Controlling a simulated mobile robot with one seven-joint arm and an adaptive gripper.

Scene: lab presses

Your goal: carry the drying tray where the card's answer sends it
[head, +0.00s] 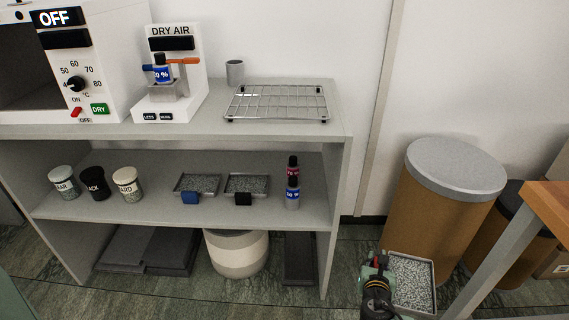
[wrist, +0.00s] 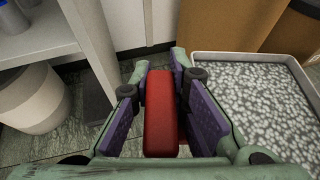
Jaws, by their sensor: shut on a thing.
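The drying tray (head: 434,278) is a shallow metal tray of grey speckled granules, low at the front right in the head view. In the wrist view the tray (wrist: 245,55) fills the right side, level and cut off by the picture edge. My gripper (wrist: 160,78) is shut on its red handle (wrist: 161,115), with purple pads on both sides. In the head view my gripper (head: 376,272) is at the tray's left edge. A dry air unit (head: 170,45) with a small display stands on the shelf top. I cannot make out a card.
A white oven (head: 118,50) reading OFF and a wire rack (head: 278,102) are on the shelf top. Two similar trays, blue-handled (head: 198,183) and black-handled (head: 246,183), sit below beside bottles and jars. A brown drum (head: 440,205) and wooden table (head: 551,205) are right.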

